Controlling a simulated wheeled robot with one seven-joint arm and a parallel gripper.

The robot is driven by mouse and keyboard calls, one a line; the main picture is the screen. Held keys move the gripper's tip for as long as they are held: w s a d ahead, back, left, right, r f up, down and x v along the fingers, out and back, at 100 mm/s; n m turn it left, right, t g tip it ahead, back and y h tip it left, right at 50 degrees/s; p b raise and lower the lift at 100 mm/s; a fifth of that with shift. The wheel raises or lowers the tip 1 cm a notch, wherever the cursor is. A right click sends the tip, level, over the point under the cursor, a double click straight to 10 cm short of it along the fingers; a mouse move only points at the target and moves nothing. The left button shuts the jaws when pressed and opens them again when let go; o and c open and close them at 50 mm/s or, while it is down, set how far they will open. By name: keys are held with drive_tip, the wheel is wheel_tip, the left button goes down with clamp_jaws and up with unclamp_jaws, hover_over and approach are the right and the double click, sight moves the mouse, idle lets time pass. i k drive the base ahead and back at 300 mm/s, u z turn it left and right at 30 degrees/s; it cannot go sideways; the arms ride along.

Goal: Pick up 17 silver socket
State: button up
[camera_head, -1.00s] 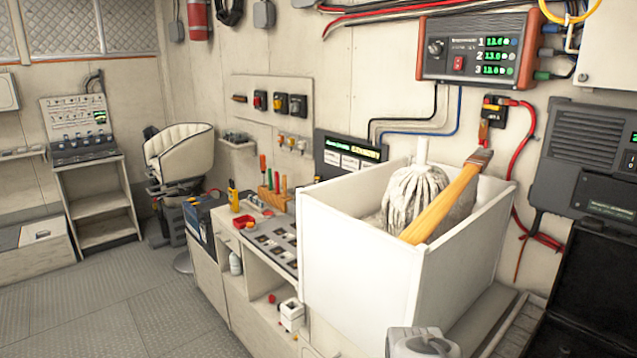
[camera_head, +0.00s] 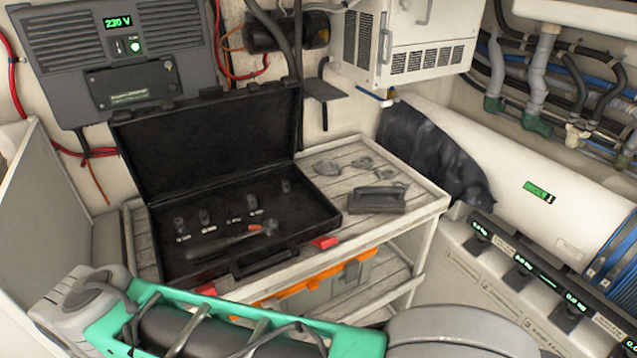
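An open black tool case (camera_head: 170,262) lies on a slatted bench, its lid leaning up at the back. Several small silver-grey sockets stand in a row across the case, from a left one (camera_head: 179,226) and a second (camera_head: 204,216) to a third (camera_head: 251,202) and a far right one (camera_head: 285,186). Small white labels lie near some of them, too small to read, so I cannot tell which is number 17. A ratchet with a red and black handle (camera_head: 232,241) lies in front of the sockets. My gripper's fingers cannot be made out.
The slatted bench (camera_head: 408,222) carries a dark grey block (camera_head: 376,199) and flat grey pieces right of the case. An orange-edged box (camera_head: 315,290) sits on the shelf below. A teal-framed grey assembly crosses the front. A white cylinder (camera_head: 520,165) lies at right.

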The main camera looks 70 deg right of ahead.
sight(285, 182)
drive_tip(key=u, duration=1.8)
drive_tip(key=k, duration=0.9)
drive_tip(key=z, duration=1.05)
